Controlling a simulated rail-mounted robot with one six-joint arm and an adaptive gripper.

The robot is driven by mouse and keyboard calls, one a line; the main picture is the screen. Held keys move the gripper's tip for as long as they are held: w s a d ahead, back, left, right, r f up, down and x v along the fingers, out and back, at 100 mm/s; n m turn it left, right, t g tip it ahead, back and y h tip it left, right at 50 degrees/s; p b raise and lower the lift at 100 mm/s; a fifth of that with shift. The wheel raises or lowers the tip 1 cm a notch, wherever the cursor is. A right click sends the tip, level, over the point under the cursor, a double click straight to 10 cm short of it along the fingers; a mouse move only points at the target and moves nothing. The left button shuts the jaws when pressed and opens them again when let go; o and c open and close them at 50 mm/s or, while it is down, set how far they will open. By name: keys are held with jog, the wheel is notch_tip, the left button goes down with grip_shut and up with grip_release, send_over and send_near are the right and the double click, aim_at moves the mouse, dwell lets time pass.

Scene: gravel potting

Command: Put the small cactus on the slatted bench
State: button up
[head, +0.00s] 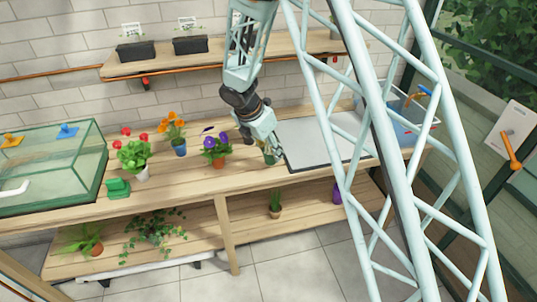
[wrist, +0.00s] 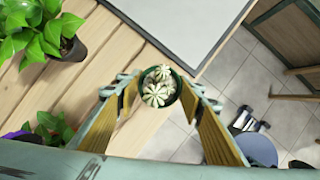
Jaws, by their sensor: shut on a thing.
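The small cactus (wrist: 157,92) is a cluster of pale, spiky rosettes in a dark green round pot. In the wrist view it sits between the fingertips of my gripper (wrist: 158,98), which is shut on the pot. In the head view my gripper (head: 265,140) points down near the front of the plank-topped bench (head: 190,182), and the green pot (head: 270,156) shows partly below it. In the wrist view the pot overlaps the bench's front edge and the floor. I cannot tell whether it touches the bench.
A grey tray or mat (head: 325,140) lies just right of my gripper. A purple-flowered pot (head: 216,152) stands to the left, beyond it an orange-flowered one (head: 180,148) and a red-flowered one (head: 138,160). A glass tank (head: 50,170) fills the left end. A lower shelf holds more plants.

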aim_at(269, 154)
jog(key=shift+w+a+f, duration=0.1)
jog(key=shift+w+a, duration=0.1)
jog(key=shift+w, duration=0.5)
jog(key=shift+w+a, duration=0.2)
jog(key=shift+w, duration=0.5)
jog(key=shift+f+b, duration=0.7)
jog(key=shift+f, duration=1.05)
jog(key=shift+f, duration=0.15)
jog(key=o, duration=0.9)
jog(key=shift+o, duration=0.2)
jog(key=p+v, duration=0.2)
jog(key=v, duration=1)
jog(key=shift+p, duration=0.3)
